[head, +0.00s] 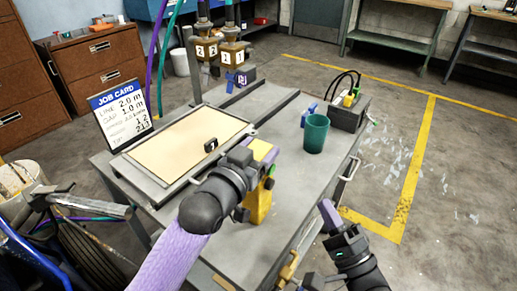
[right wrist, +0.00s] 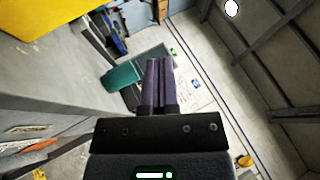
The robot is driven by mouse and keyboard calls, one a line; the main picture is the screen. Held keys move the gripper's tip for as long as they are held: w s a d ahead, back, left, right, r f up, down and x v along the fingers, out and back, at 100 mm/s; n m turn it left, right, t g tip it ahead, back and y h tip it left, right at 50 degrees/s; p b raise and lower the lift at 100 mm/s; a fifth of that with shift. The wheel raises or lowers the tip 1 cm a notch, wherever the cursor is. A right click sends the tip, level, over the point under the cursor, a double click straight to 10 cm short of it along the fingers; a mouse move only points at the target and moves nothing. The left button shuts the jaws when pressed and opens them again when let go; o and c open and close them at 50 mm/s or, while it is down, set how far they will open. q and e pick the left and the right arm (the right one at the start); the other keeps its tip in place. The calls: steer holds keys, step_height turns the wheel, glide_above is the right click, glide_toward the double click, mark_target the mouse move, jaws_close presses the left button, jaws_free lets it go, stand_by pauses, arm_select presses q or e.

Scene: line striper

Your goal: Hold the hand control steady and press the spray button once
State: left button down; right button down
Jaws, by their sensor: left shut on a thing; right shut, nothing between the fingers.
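The yellow hand control (head: 259,203) stands above the grey cart top in the head view, with small coloured spots on its right side. My left gripper (head: 262,157) is shut on its upper part, and my dark wrist hides much of that grip. My right gripper (head: 328,212) is to the right of the control, past the cart's right edge, apart from it. Its purple fingers are shut and empty, also in the right wrist view (right wrist: 160,85). A yellow surface (right wrist: 45,14), likely the control, fills that view's upper left corner.
A teal cup (head: 314,134) stands near the cart's right edge, with a grey box (head: 348,114) behind it. A cream panel (head: 185,145) lies on the cart's left part. A job card (head: 121,112) stands at far left. Floor right of the cart is clear.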

mark_target(270, 184)
steer(key=w+a+m+t+h, duration=0.1)
steer(key=w+a+m+h, duration=0.2)
steer(key=a, duration=0.3)
steer(key=shift+w+a+f+m, duration=0.35)
steer(key=shift+w+m, duration=0.05)
steer(key=shift+w, duration=0.2)
stand_by(1.5)
steer(key=shift+w+a, duration=0.25)
steer(key=shift+a, duration=0.15)
steer(key=shift+w+a, duration=0.2)
steer(key=shift+a, duration=0.15)
stand_by(0.5)
steer(key=shift+s+d, duration=0.45)
steer(key=shift+d, duration=0.3)
